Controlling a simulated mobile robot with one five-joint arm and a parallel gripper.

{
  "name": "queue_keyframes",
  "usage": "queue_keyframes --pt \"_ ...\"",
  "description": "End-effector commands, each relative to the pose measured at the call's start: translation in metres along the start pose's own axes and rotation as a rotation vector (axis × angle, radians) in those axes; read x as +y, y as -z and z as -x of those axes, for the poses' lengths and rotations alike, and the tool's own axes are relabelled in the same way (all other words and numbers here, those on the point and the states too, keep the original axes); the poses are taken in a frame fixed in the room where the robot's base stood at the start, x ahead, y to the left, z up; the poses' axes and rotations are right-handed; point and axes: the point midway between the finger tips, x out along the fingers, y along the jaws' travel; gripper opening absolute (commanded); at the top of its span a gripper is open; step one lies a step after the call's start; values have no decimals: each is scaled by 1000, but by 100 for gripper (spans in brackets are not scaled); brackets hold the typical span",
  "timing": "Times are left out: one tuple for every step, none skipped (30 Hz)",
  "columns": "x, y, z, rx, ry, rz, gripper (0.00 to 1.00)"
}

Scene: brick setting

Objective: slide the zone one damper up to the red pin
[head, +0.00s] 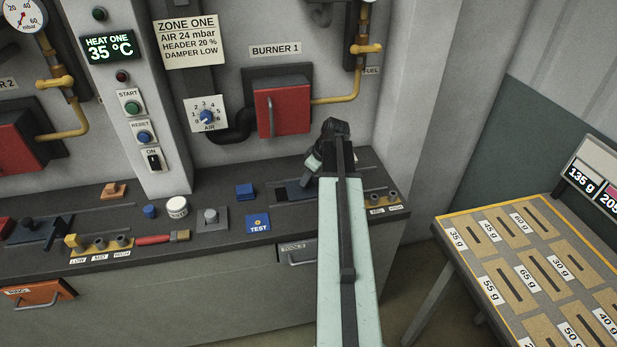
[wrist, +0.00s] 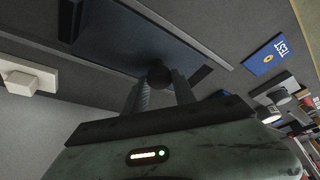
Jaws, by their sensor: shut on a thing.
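The zone one damper is a dark blue-grey plate (head: 297,191) on the bench below burner 1, partly hidden behind my arm. In the wrist view the plate (wrist: 125,38) carries a round dark knob (wrist: 158,74). My gripper (wrist: 160,88) has its two fingers on either side of this knob, shut on it. In the head view my gripper (head: 322,160) is over the damper, its fingertips mostly hidden by my own wrist. I cannot make out the red pin for certain in either view.
Sockets (head: 377,197) lie to the right. The red burner door (head: 282,110) is behind. A table of weights (head: 520,260) stands at right.

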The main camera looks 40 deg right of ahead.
Motion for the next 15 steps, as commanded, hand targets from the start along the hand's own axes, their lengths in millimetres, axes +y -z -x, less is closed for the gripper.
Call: queue_keyframes --pt "0 0 0 -1 1 1 0" --pt "0 0 0 -1 1 1 0" --pt "0 0 0 -1 1 1 0" --pt "0 0 0 -1 1 1 0" --pt "0 0 0 -1 1 1 0" --pt "-2 1 -1 -1 1 1 0" --pt "-3 2 -1 -1 1 1 0" --pt "-3 2 -1 -1 1 1 0" --pt "-3 2 -1 -1 1 0 0" --pt "-3 2 -1 -1 1 0 0" --pt "-3 2 -1 -1 1 0 0" --pt "-3 2 -1 -1 1 0 0" --pt "-3 2 -1 -1 1 0 0" --pt "-3 2 -1 -1 2 0 40" --pt "-3 2 -1 -1 1 1 51"
